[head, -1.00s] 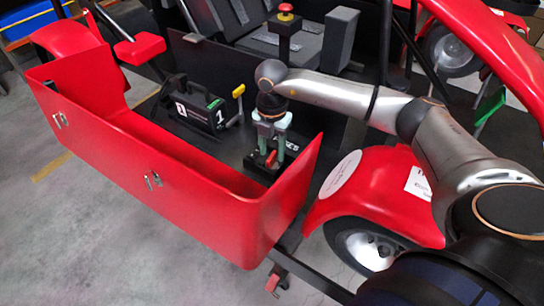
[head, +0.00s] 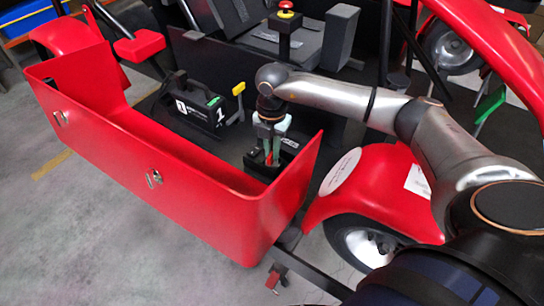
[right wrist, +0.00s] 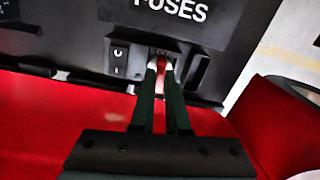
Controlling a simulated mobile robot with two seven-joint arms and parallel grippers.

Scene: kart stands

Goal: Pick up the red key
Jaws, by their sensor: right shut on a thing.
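The red key (right wrist: 161,76) is a thin red piece between my right fingertips in the right wrist view, at the face of a black fuse box (right wrist: 200,38) marked "FUSES". My right gripper (right wrist: 161,70) is shut on it, with one green-grey finger on each side. In the head view my right gripper (head: 269,158) points down at the fuse box (head: 288,146) inside the red kart body, and a bit of red shows between its fingers. The fingers hide most of the key, and I cannot tell whether it still sits in the box. My left gripper is not in view.
A rocker switch (right wrist: 117,60) is left of the fingers on the box. The red side panel (head: 165,185) stands in front of the gripper. A black case (head: 195,106), a yellow handle (head: 238,89) and a red emergency button (head: 287,6) are nearby. A red fender (head: 370,185) is at right.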

